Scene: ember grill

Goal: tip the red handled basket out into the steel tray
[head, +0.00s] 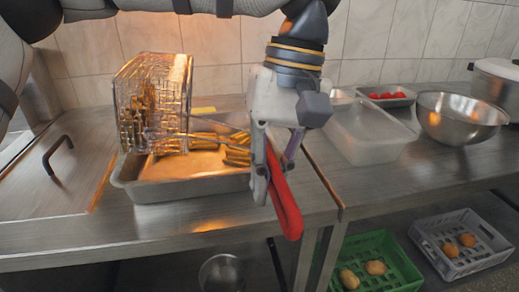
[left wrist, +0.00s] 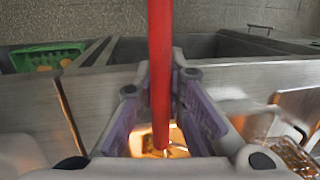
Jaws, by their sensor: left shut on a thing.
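My left gripper (head: 276,165) is shut on the red handle (head: 284,200) of the wire basket. The red handle also shows between the fingers in the left wrist view (left wrist: 160,70). The wire basket (head: 152,100) is tipped on its side above the left part of the steel tray (head: 190,187). Some golden-brown fries (head: 140,105) are still inside the basket. Several fries (head: 235,155) lie in the tray, below and to the right of the basket. The basket's edge also shows at the lower right of the left wrist view (left wrist: 292,155). My right gripper is not in view.
A clear plastic container (head: 368,132), a steel bowl (head: 460,117) and a small tray of red items (head: 388,96) stand on the right counter. A green crate (head: 392,245) and a grey crate (head: 462,243) sit below. A lid with a black handle (head: 57,155) is at left.

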